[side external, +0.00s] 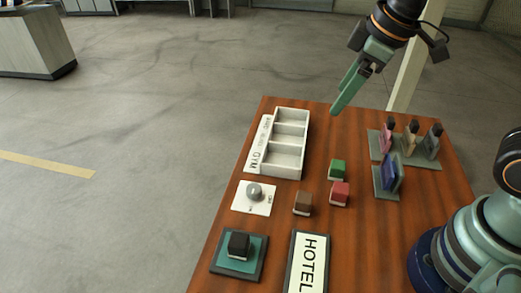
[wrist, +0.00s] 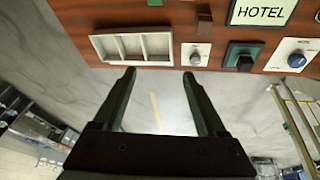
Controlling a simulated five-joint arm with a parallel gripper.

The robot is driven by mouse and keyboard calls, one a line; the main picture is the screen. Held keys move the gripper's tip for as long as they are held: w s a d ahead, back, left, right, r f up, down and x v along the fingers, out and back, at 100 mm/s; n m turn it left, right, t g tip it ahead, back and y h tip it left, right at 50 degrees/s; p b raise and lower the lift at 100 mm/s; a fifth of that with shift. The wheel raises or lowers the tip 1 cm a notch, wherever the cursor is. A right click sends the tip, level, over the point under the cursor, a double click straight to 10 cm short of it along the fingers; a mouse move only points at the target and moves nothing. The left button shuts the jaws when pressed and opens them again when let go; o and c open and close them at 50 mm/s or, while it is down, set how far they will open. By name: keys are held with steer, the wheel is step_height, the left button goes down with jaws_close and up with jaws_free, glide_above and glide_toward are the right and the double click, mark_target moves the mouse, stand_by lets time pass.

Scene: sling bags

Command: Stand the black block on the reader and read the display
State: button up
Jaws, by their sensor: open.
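The black block (side external: 238,244) stands upright on the teal pad of the dark-framed reader (side external: 256,266), near the table's front left. The wrist view also shows the block (wrist: 245,63) on the reader (wrist: 236,49). The display (side external: 308,262) reads HOTEL in black letters on a pale panel, cut off at the lower edge of the side view. It reads HOTEL whole in the wrist view (wrist: 262,12). My gripper (side external: 335,110) is high above the far end of the table, well away from the block. In the wrist view its fingers (wrist: 160,75) are apart with nothing between them.
Green (side external: 337,168), red (side external: 339,192) and brown (side external: 302,202) blocks stand mid-table. A white compartment tray (side external: 305,150) and a knob plate (side external: 245,204) are along the left edge. Small bags on grey stands (side external: 379,185) are at the right. Another knob panel (wrist: 280,52) shows in the wrist view.

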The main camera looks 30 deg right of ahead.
steer(key=s+d+m+t+h, duration=0.1)
steer(key=s+d+m, duration=0.1)
steer(key=d+m, duration=0.5)
steer(key=shift+s+r+t, duration=0.15)
steer(key=shift+s+t, duration=0.15)
steer(key=shift+s, duration=0.05)
